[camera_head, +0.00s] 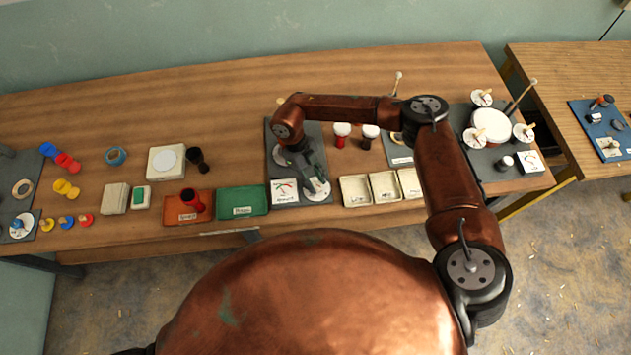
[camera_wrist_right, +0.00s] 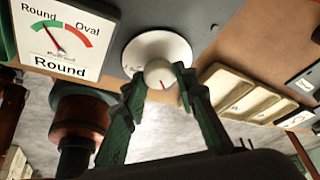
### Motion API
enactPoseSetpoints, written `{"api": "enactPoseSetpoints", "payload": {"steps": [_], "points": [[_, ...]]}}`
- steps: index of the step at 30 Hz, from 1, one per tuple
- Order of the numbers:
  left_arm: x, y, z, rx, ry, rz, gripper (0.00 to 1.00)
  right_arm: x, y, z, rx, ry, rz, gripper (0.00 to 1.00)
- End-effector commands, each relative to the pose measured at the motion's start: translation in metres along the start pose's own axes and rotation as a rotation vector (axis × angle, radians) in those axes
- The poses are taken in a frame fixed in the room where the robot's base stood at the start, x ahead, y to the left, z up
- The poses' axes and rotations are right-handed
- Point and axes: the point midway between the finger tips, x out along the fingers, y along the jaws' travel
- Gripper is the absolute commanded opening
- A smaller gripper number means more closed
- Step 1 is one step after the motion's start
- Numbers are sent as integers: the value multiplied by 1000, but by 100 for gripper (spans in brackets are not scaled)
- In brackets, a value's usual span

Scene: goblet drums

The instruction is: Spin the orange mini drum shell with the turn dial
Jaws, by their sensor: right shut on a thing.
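My right gripper (camera_head: 315,178) reaches down over the front right of a dark board (camera_head: 313,136) in the head view. In the wrist view its green fingers (camera_wrist_right: 161,80) are shut on a round white knob (camera_wrist_right: 157,72) with a red mark. The knob stands on a white dial disc (camera_wrist_right: 150,45), also visible in the head view (camera_head: 320,194). Beside it is a gauge (camera_wrist_right: 58,40) marked Round and Oval; its red needle leans left, toward Round. I cannot make out an orange mini drum shell; my arm covers part of the board. My left gripper is out of view.
Cream trays (camera_head: 355,190) stand close right of the board. A green tray (camera_head: 242,201) and an orange tray (camera_head: 176,215) holding a red piece lie left. Red-and-white pieces (camera_head: 342,131) stand behind the trays. Another station with a white drum (camera_head: 491,125) is farther right.

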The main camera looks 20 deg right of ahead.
Motion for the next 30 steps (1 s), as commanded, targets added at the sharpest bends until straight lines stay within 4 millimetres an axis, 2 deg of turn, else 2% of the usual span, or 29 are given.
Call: {"api": "enactPoseSetpoints", "payload": {"steps": [18, 19, 26, 30], "points": [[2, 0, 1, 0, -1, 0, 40, -2, 0, 1, -39, -4, -18, 2], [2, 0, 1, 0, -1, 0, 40, -2, 0, 1, -39, -4, -18, 27], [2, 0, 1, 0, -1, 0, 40, -1, 0, 0, -39, -2, -17, 43], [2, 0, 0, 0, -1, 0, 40, -1, 0, 0, -40, -2, -17, 43]]}}
